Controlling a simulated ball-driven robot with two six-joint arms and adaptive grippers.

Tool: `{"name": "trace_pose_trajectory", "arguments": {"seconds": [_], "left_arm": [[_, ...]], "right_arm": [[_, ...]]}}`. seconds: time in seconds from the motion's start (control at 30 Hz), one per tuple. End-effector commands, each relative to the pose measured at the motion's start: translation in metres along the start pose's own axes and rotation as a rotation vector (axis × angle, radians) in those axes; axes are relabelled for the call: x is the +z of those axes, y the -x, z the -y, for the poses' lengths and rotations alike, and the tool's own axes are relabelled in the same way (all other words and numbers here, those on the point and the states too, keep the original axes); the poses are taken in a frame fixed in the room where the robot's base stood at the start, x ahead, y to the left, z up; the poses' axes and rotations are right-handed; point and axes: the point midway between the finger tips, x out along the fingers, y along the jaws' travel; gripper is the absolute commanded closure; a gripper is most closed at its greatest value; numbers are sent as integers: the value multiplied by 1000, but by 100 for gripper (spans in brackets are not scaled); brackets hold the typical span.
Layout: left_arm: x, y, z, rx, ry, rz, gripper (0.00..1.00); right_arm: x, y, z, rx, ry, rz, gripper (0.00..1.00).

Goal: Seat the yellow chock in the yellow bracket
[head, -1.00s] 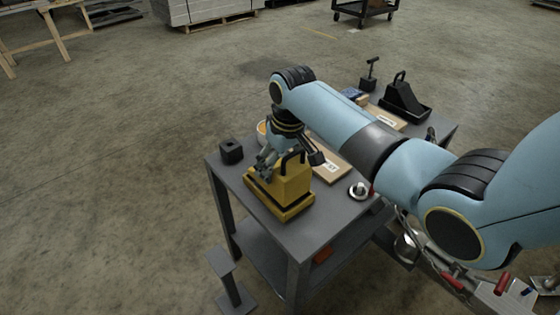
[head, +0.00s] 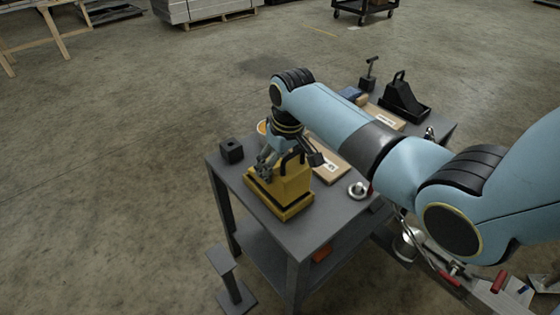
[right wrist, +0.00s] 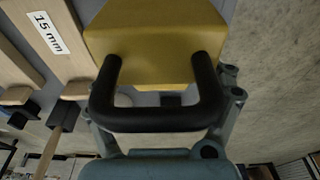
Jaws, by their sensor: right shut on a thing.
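The yellow chock (head: 292,184), a block with a black loop handle, stands upright over the yellow bracket (head: 290,213) at the near corner of the grey table. A dark line shows between chock and bracket; I cannot tell whether the chock is fully down. My right gripper (head: 272,165) is shut on the chock at its handle. In the right wrist view the chock (right wrist: 155,40) fills the top, with its black handle (right wrist: 158,118) across the gripper's fingers, which partly hide behind it. My left gripper is not in view.
A small black block (head: 231,151) sits at the table's left corner. A wooden board with a label (head: 330,165) lies beside the chock. A black chock in its black bracket (head: 404,100) stands at the far end. A round metal part (head: 358,190) is near the right edge.

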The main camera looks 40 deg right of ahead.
Motion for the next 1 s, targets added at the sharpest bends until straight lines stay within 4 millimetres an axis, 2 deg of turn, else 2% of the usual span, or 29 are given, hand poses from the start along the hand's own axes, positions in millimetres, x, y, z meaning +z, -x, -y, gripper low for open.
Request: {"name": "trace_pose_trajectory", "arguments": {"seconds": [1.0], "left_arm": [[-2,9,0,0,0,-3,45]], "right_arm": [[-1,1,0,0,1,-3,75]]}}
